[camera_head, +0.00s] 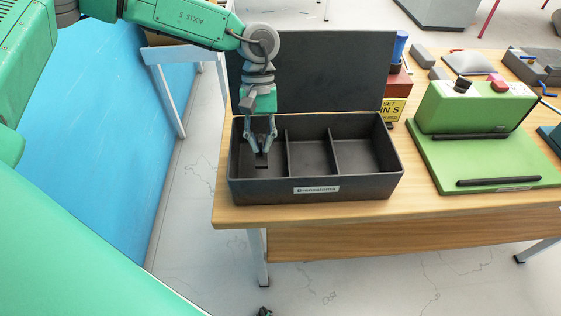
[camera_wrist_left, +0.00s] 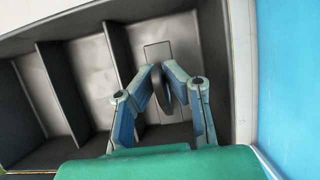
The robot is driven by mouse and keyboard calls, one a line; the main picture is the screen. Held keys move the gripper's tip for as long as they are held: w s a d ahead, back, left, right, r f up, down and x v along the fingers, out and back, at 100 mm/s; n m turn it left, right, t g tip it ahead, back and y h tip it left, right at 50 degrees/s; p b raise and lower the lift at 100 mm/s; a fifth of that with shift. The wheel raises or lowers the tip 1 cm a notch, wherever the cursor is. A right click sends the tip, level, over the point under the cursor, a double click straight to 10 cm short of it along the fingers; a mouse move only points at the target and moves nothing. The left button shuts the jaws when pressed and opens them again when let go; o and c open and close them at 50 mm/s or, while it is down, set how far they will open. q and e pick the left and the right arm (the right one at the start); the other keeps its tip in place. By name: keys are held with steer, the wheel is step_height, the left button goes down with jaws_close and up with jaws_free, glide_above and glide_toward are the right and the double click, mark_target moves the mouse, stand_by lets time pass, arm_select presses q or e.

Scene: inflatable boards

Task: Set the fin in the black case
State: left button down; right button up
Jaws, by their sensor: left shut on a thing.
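The open black case (camera_head: 310,188) sits on the wooden table, its lid (camera_head: 315,75) standing up at the back. Its tray has three compartments in a row. My left gripper (camera_head: 261,148) points down into the left compartment and is shut on the dark fin (camera_head: 262,160). In the left wrist view the fin (camera_wrist_left: 160,88) shows as a dark thin piece between the fingertips (camera_wrist_left: 163,75). I cannot tell whether the fin touches the compartment floor. The middle and right compartments look empty. My right gripper is not in view.
A green machine (camera_head: 470,108) on a green base stands right of the case. A red box with a yellow label (camera_head: 393,108) is close behind the case's right end. A blue board (camera_head: 100,130) stands left of the table, across a floor gap.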

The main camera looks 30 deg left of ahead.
arm_select(q)
steer(key=f, duration=0.2)
steer(key=shift+w+a+f, duration=0.1)
steer(key=shift+a+f, duration=0.15)
steer(key=shift+f, duration=0.05)
steer(key=shift+a+f, duration=0.1)
steer(key=shift+f, duration=0.2)
step_height(320, 180, down, 3)
steer(key=shift+f, duration=0.25)
steer(key=shift+d, duration=0.25)
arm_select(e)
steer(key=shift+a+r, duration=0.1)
arm_select(q)
steer(key=c, duration=1.8)
jaws_free()
steer(key=shift+c, duration=0.2)
steer(key=shift+o, duration=0.8)
steer(key=shift+a, duration=0.2)
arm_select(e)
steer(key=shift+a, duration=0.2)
